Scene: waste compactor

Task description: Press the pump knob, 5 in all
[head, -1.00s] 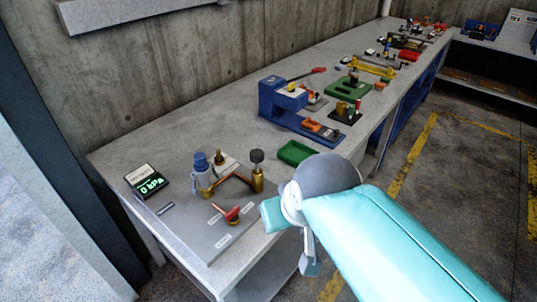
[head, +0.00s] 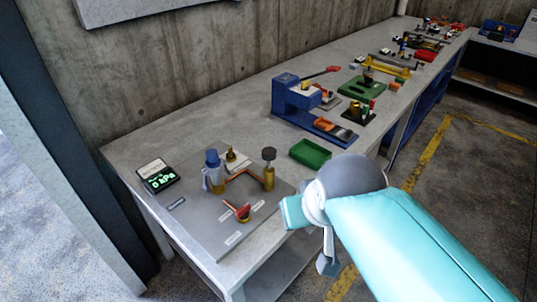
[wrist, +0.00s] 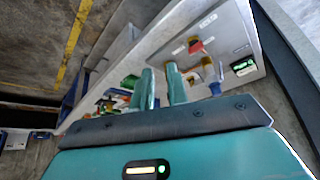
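A grey plate (head: 193,222) on the near end of the bench bears the pump set. A dark round knob (head: 269,154) tops a brass post at the plate's right, and a blue-topped grey cylinder (head: 212,160) stands at its left; I cannot tell for certain which is the pump knob. A red-handled valve (head: 243,212) sits in front. The display (head: 157,177) reads 0 kPa. In the wrist view my gripper (wrist: 159,68) is open and empty, its two teal fingers apart, with the plate (wrist: 225,35) beyond them to the right. Nothing touches the knobs.
A green tray (head: 310,153) lies right of the plate. A blue press-like device (head: 287,97) and several other devices stand farther along the bench. A concrete wall (head: 190,50) backs the bench. The floor (head: 480,190) to the right is clear, with yellow lines.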

